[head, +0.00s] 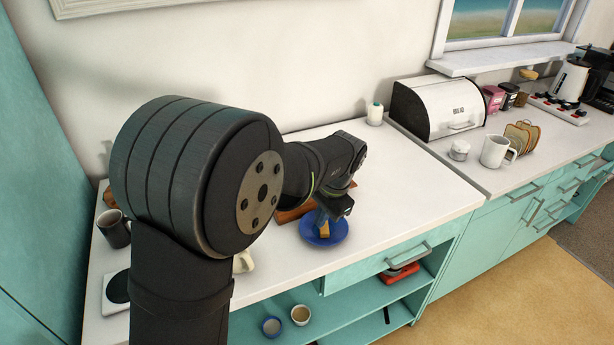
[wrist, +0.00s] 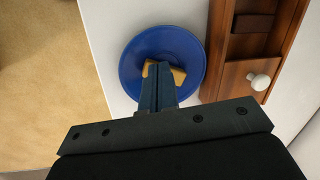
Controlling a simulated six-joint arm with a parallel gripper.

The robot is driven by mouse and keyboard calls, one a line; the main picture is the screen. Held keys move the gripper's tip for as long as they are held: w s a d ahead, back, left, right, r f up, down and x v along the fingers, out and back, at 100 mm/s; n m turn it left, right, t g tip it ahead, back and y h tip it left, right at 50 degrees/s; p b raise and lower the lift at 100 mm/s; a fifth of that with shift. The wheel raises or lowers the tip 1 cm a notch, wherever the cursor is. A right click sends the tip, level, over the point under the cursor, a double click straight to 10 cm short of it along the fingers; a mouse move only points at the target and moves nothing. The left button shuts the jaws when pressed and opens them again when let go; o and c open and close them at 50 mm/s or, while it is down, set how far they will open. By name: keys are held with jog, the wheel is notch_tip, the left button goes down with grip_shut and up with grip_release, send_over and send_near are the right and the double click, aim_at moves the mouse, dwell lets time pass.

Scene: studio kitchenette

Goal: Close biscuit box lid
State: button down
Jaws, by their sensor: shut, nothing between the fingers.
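The biscuit box appears to be the long brown wooden box (wrist: 226,80) at the right of the wrist view, beside the blue plate. A lid panel with a white knob (wrist: 258,81) shows at its near part, and a dark recess (wrist: 253,22) shows farther along. How far the lid is open is hard to tell. In the head view the box (head: 292,213) is mostly hidden behind my arm. My gripper (wrist: 158,68) is shut and empty. Its fingertips are over the blue plate (wrist: 135,48), left of the box, by a tan piece (wrist: 178,75).
The blue plate (head: 312,238) lies near the counter's front edge. A dark mug (head: 115,232) and a cream mug (head: 243,262) stand to the left. A white bottle (head: 374,113) stands at the back. The counter right of the plate is clear.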

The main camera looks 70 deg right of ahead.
jog(key=w+d+r+n+g+h, duration=0.3)
jog(key=w+d+r+g+h, duration=0.2)
jog(key=w+d+r+h, duration=0.4)
jog(key=shift+y, duration=0.5)
jog(key=x, duration=0.9)
jog(key=shift+s+d+f, duration=0.1)
jog(key=shift+s+d, duration=0.05)
jog(key=shift+d, duration=0.25)
jog(key=a, duration=0.2)
jog(key=shift+w+a, duration=0.3)
jog(key=shift+w, duration=0.05)
jog(key=shift+w+a+f, duration=0.2)
jog(key=shift+a+f, duration=0.05)
jog(key=shift+a, duration=0.35)
jog(key=w+a, duration=0.6)
jog(key=shift+a, duration=0.25)
